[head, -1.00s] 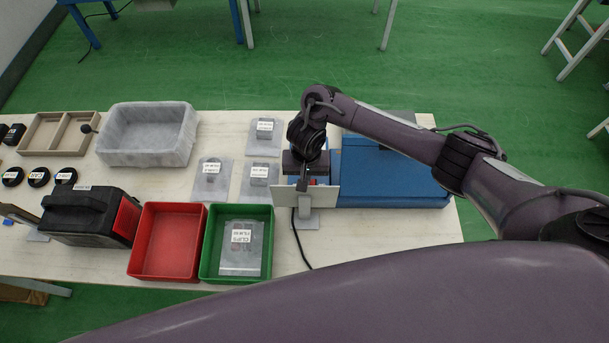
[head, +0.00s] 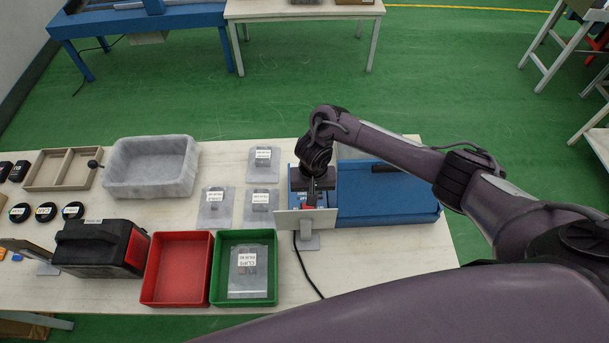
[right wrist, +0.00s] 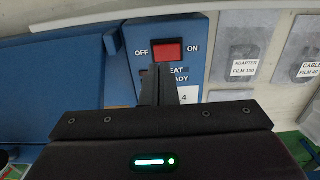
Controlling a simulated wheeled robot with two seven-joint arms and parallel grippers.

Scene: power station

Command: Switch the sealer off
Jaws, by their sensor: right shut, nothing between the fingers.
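The sealer (head: 400,197) is a blue machine on the right of the table in the head view. Its blue control panel (right wrist: 196,72) fills the middle of the right wrist view. A red rocker switch (right wrist: 168,50) sits there between the labels OFF, on the left, and ON, on the right. I cannot tell which side is pressed in. My right gripper (right wrist: 163,72) is shut and empty, its fingertips just below the switch; contact is unclear. In the head view my right gripper (head: 312,190) is over the sealer's left end. My left gripper is not in view.
A pale upright plate (head: 292,222) stands in front of the sealer's left end, near a black cable (head: 304,270). Labelled bags (head: 216,205) lie to the left. A green bin (head: 217,294), a red bin (head: 178,301) and a black case (head: 88,247) stand along the front.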

